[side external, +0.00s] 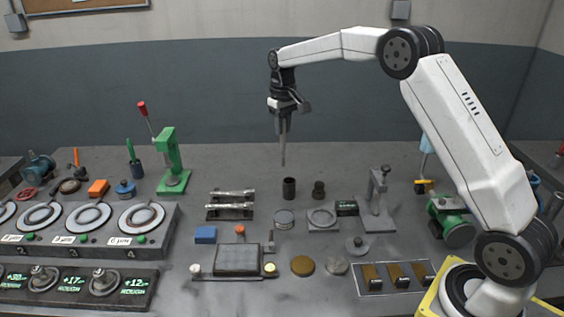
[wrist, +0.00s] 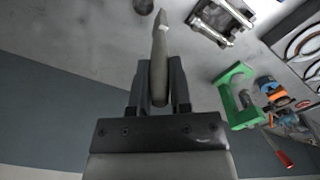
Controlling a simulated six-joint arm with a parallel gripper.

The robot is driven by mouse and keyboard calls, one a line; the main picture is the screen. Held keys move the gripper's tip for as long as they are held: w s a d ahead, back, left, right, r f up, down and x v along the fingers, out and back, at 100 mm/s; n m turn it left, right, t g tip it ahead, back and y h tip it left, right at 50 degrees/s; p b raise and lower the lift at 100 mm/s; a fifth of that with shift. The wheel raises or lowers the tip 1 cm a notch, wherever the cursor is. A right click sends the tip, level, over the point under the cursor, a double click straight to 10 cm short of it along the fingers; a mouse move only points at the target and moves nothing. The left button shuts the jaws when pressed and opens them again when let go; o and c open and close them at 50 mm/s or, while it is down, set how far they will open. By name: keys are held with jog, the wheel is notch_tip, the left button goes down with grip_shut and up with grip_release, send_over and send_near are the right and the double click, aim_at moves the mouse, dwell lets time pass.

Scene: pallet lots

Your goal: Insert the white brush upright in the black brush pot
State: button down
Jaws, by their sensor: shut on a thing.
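My gripper (side external: 283,120) is shut on a slim, pale grey-white brush (side external: 283,150), which hangs close to upright, tip down, above the bench. In the wrist view the brush (wrist: 160,50) runs out from between the two fingers of my gripper (wrist: 160,88). A black, open-topped cylinder, which looks like the black brush pot (side external: 289,190), stands on the bench below the brush tip and slightly to its right. The tip is above the pot's rim and apart from it. A round dark rim, probably the pot (wrist: 143,5), is cut off at the wrist view's top edge.
A rack with metal bars (side external: 231,204) is to the left. A grey stand (side external: 379,205) is to the right.

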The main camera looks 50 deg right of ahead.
jog(key=shift+w+d+r, duration=0.1)
jog(key=shift+w+d, duration=0.05)
jog(key=shift+d, duration=0.75)
jog(key=shift+w+d+r, duration=0.1)
jog(key=shift+d, duration=0.75)
jog(key=shift+f, duration=0.25)
notch_tip(320, 180, down, 11)
dwell(0.4)
dwell(0.4)
jog(key=shift+c, duration=2.4)
grip_release()
jog(key=shift+r, duration=0.1)
notch_tip(320, 180, up, 8)
jog(key=shift+f, duration=0.25)
